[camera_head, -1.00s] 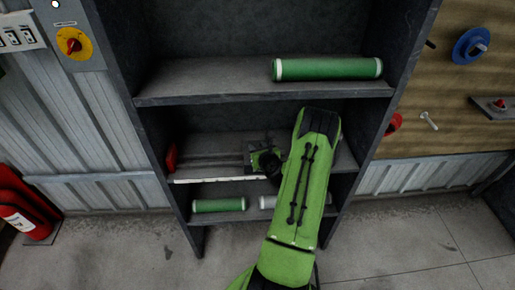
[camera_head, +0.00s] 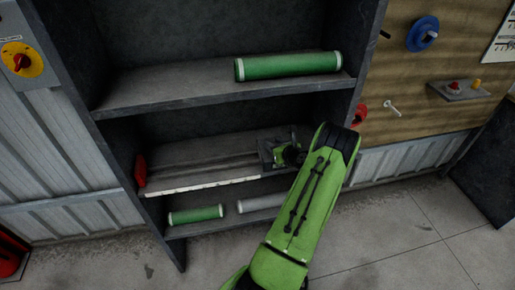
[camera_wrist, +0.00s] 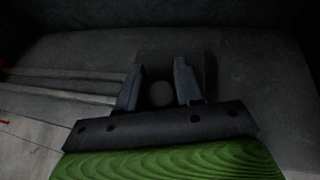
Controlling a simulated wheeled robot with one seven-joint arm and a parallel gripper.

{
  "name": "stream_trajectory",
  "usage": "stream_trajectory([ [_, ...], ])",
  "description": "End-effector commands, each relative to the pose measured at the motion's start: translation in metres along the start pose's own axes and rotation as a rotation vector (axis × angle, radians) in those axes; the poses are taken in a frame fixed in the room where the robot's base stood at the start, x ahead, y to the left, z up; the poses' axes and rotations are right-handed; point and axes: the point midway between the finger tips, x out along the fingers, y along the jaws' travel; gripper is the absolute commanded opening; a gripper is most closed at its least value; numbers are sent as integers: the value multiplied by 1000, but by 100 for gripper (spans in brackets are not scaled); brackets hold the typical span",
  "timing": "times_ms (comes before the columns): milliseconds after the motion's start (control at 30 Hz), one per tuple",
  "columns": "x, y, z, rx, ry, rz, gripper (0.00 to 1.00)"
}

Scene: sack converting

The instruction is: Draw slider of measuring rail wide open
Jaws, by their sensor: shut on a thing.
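The measuring rail (camera_head: 205,166) lies along the middle shelf, with a red end piece (camera_head: 140,170) at its left and a white scale strip (camera_head: 200,185) along the front. Its dark slider (camera_head: 268,152) stands near the right end of the shelf, well away from the red end. My gripper (camera_head: 287,156) is at the slider, partly hidden by my green arm. In the wrist view my gripper (camera_wrist: 159,68) has its two dark fingers on either side of the slider's round knob (camera_wrist: 160,93), and it is shut on the slider. The rail bars (camera_wrist: 65,85) run off to the left there.
A green roll (camera_head: 288,66) lies on the shelf above. Another green roll (camera_head: 196,215) and a grey roll (camera_head: 260,203) lie on the shelf below. The right side wall of the rack (camera_head: 362,70) stands close to my gripper.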

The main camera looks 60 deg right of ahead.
Motion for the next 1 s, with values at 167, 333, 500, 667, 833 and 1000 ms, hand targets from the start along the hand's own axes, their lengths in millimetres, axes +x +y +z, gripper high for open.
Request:
stream_trajectory([
  [167,-5,-19,-2,0,-1,-3,0],
  [333,-6,-24,-2,-1,0,-3,0],
  [500,-6,-25,-2,-2,0,-6,0],
  [667,-7,-26,-2,-3,0,-8,46],
  [833,-6,-24,-2,-1,0,-4,56],
  [1000,-6,-23,-2,0,0,-2,56],
])
